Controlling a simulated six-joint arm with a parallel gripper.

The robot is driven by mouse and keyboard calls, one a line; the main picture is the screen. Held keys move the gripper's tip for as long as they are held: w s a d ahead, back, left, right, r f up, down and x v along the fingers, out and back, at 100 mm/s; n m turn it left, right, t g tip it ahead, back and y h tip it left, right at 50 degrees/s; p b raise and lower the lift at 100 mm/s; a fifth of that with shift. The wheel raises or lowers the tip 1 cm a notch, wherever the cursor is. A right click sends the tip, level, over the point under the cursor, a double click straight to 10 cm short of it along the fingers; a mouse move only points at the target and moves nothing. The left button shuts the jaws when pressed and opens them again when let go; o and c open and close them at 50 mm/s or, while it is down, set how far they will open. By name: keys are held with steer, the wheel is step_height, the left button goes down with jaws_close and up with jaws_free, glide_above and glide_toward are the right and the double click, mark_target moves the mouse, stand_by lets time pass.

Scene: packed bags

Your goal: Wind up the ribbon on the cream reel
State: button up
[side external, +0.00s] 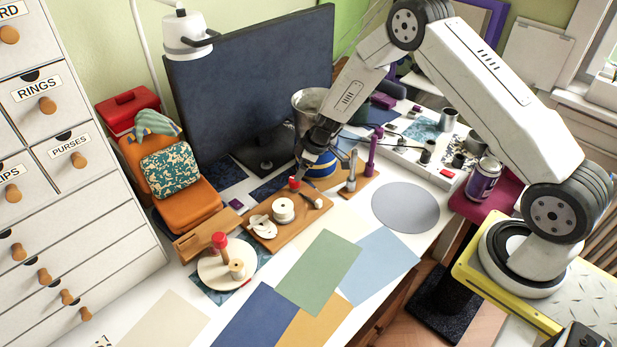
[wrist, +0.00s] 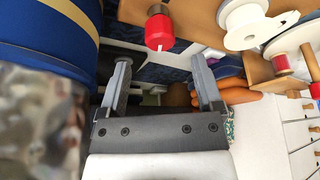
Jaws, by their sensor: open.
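The cream reel (side external: 284,210) stands on a wooden board (side external: 262,238) in the side view. A pale looped piece (side external: 262,227) lies beside it; I cannot tell whether it is ribbon. A red knob (side external: 294,183) stands at the board's back edge, and a red knob on a post also shows in the wrist view (wrist: 160,30). My gripper (side external: 301,170) is close above and behind that knob, apart from the reel. In the wrist view my gripper (wrist: 160,72) has its fingers spread with nothing held. A pale reel (wrist: 243,22) shows at the top right there.
A round base (side external: 212,274) with a red-topped post and a spool stands left of the board. A blue round object (side external: 321,166) is close behind my gripper. The monitor (side external: 245,85) rises behind. Flat coloured sheets (side external: 320,272) cover the table's front.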

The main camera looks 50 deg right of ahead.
mark_target(295, 183)
steer(key=shift+x, duration=2.55)
jaws_close()
steer(key=shift+m+t+h, duration=0.3)
steer(key=shift+m+h, duration=0.6)
steer(key=shift+m, duration=1.3)
jaws_free()
